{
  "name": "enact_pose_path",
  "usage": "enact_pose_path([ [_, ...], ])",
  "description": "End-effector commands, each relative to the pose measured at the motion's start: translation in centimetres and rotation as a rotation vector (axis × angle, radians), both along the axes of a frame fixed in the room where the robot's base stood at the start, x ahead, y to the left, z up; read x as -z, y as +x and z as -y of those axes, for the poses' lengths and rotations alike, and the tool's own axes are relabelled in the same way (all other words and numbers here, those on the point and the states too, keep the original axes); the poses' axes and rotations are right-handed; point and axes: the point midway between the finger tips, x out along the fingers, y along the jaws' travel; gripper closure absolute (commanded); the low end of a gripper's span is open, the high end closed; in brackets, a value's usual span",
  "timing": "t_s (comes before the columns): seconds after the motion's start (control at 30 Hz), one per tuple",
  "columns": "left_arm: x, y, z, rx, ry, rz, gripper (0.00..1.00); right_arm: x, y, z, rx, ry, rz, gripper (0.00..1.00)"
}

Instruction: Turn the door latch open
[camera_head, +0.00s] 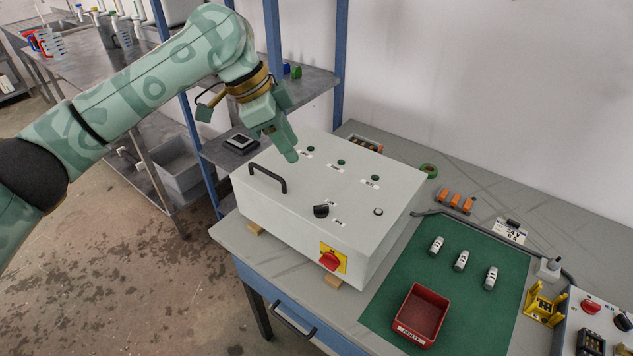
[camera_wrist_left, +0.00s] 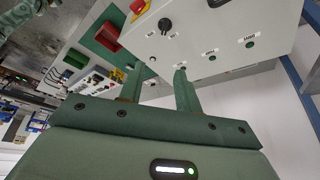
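A light grey cabinet (camera_head: 300,225) lies on the workbench with its door facing up. The black door latch (camera_head: 321,211) is a small knob near the door's front edge, with a white label beside it; it also shows in the left wrist view (camera_wrist_left: 165,24). My left gripper (camera_head: 287,148) is above the door's back edge, behind the latch and clear of it. In the left wrist view its two fingers (camera_wrist_left: 159,72) stand apart with nothing between them, so it is open. My right gripper is not in view.
The door carries a black handle (camera_head: 267,178) and several small green lamps. A red-and-yellow switch (camera_head: 332,258) sticks out of the cabinet's front. A red bin (camera_head: 421,314) and several small cylinders lie on a green mat (camera_head: 388,291) at right. A blue-framed shelf (camera_head: 340,60) stands behind.

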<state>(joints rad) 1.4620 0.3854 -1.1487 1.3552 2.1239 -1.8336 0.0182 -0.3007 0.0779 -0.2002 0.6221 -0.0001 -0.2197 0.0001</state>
Motion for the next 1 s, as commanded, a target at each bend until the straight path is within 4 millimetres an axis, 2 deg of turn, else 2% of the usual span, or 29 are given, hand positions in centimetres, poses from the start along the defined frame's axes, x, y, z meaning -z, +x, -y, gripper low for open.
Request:
enact_pose_path([
  [0.03, 0.9, 0.3, -0.7, -0.035, 0.026, -0.01, 0.66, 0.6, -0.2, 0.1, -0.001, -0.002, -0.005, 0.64],
  [0.17, 2.1, 0.3, -0.5, -0.064, 0.034, -0.025, 0.66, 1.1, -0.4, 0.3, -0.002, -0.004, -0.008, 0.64],
  [0.27, 3.9, 0.3, 0.1, -0.061, 0.031, -0.026, 0.66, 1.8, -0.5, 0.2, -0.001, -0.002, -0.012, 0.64],
  [0.5, 9.7, 0.7, 2.4, -0.061, 0.029, -0.029, 0.66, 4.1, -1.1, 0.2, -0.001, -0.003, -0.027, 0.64],
  [0.7, 13.7, 0.9, 4.1, -0.06, 0.027, -0.027, 0.66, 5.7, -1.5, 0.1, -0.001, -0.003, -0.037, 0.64],
  [0.83, 15.3, 1.1, 4.8, -0.062, 0.028, -0.024, 0.66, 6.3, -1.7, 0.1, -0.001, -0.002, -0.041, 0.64],
  [1.0, 16.0, 1.1, 5.2, -0.061, 0.027, -0.022, 0.66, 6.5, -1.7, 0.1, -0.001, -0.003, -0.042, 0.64],
])
